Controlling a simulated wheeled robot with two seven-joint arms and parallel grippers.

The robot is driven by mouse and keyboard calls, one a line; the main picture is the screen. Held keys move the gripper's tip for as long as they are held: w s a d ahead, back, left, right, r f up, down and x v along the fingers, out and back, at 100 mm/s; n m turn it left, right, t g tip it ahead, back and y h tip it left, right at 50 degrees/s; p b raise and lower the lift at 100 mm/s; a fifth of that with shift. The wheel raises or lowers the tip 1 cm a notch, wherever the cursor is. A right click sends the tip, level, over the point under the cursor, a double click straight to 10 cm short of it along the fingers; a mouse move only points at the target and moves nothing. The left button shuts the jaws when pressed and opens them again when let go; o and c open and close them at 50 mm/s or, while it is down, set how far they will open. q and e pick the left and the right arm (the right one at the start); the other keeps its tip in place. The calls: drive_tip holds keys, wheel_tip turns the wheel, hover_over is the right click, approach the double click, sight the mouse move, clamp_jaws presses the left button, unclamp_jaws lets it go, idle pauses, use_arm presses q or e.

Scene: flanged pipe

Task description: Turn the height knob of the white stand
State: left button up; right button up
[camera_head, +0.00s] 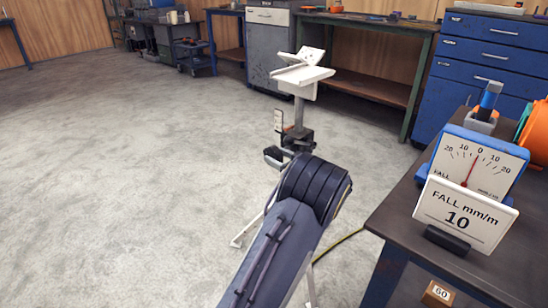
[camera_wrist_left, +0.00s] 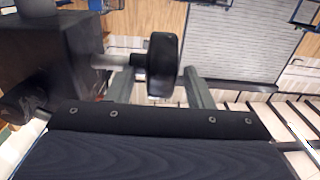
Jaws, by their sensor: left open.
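The white stand (camera_head: 303,77) stands on the floor in the middle of the head view, with a cradle-like top on a grey post. A black block sits on its post, and in the left wrist view this dark block (camera_wrist_left: 60,55) is at the upper left. The black height knob (camera_wrist_left: 162,65) sticks out from it on a light shaft. My left gripper (camera_head: 284,153) is at the block, partly hidden by my arm. In the wrist view its open fingers (camera_wrist_left: 160,88) appear on either side of the knob; contact cannot be told. My right gripper is not in view.
A dark table (camera_head: 400,205) at the right carries a dial gauge (camera_head: 478,162), a "FALL mm/m 10" card (camera_head: 465,212) and an orange object (camera_head: 538,130). Blue drawers (camera_head: 485,60) and a green workbench (camera_head: 375,85) stand behind. The floor at the left is clear.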

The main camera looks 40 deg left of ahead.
use_arm(q)
drive_tip(key=shift+w+a, duration=0.1)
drive_tip(key=shift+a, duration=1.1)
